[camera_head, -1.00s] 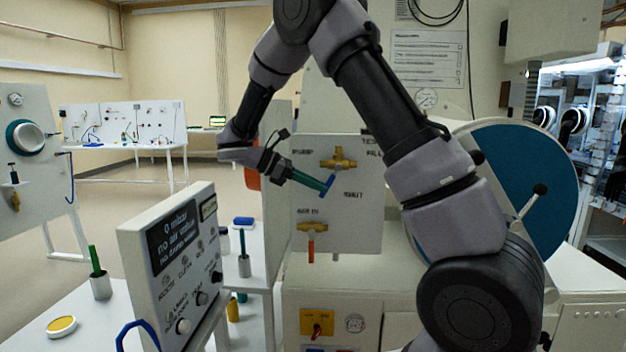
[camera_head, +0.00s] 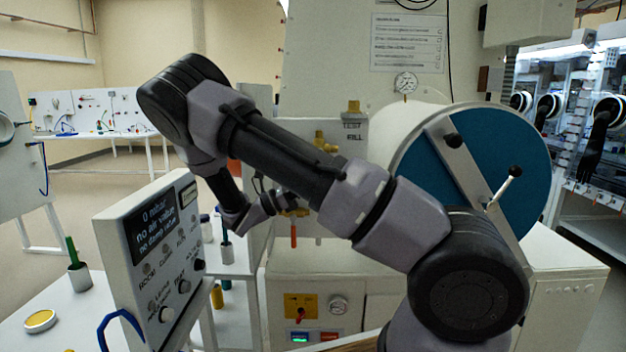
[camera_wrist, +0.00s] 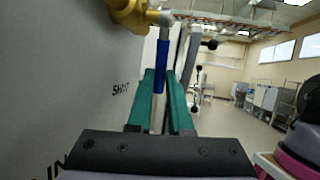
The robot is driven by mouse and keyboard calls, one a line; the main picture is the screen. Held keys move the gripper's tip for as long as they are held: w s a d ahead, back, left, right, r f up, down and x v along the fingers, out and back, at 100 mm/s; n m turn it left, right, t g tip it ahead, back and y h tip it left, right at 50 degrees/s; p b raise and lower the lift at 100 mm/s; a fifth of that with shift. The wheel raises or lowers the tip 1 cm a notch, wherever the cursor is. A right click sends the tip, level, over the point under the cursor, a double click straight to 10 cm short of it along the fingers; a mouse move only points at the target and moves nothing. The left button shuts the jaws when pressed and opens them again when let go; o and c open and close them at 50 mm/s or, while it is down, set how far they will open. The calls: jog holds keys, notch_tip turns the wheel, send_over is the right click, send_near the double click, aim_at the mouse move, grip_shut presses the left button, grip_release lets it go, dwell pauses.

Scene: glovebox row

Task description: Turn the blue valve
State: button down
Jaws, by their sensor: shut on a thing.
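The blue valve handle (camera_wrist: 161,50) is a straight lever below a brass valve body (camera_wrist: 128,12) on the grey-white panel in the wrist view. My gripper (camera_wrist: 160,78) has teal fingers shut on the lower part of this handle, one on each side. The word "SHUT" is printed on the panel left of the fingers. In the head view my arm crosses in front of the panel and hides the blue handle and my fingertips.
An orange-handled valve (camera_head: 293,236) sits low on the panel. A large blue round door (camera_head: 410,170) stands to the right. A control box (camera_head: 150,255) stands at front left, near a cup with a green stick (camera_head: 78,272). My arm passes close to the panel.

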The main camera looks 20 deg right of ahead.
jog(key=shift+s+d+r+n+t+h, duration=0.15)
jog(key=shift+d+n+h, duration=0.15)
jog(key=shift+h, duration=0.3)
jog(key=shift+s+d+f+n+t+h, duration=0.1)
jog(key=shift+d+n+t+h, duration=0.1)
jog(key=shift+d+h, duration=0.3)
jog(key=c, duration=0.8)
grip_release()
jog(key=shift+c, duration=0.2)
jog(key=v, duration=1)
jog(key=shift+a+f, duration=0.25)
jog(key=shift+a, duration=0.1)
